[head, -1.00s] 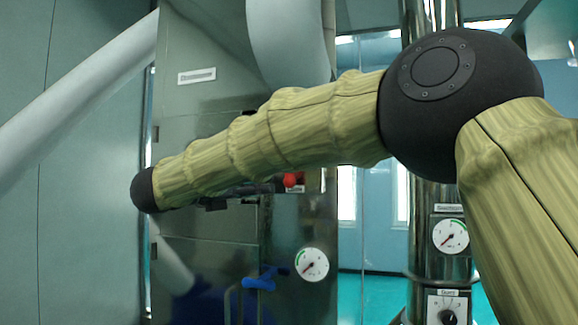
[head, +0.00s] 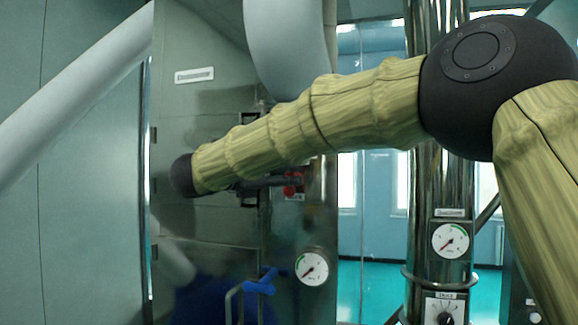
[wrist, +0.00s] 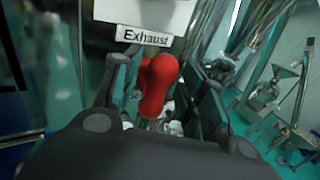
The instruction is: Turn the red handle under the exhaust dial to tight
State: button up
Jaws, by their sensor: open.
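In the wrist view the red handle (wrist: 158,85) is a rounded lever below the white "Exhaust" label (wrist: 143,36). A white plate (wrist: 148,10), cut off by the top edge, sits above the label; no dial face shows there. My gripper (wrist: 165,88) is open, with one dark finger on each side of the handle. The handle appears between the fingers, and I cannot tell whether either touches it. In the head view my gripper is not clearly seen behind my arm. A small red part shows under the arm there; I cannot tell if it is the same handle.
In the head view a steel cabinet (head: 205,115) stands behind my arm. A round gauge (head: 312,267) and a blue handle (head: 259,286) are low on its front. Another gauge (head: 450,241) is on the steel column at right. Steel equipment (wrist: 265,95) shows right in the wrist view.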

jog(key=shift+w+d, duration=0.4)
jog(key=shift+d, duration=0.15)
grip_shut()
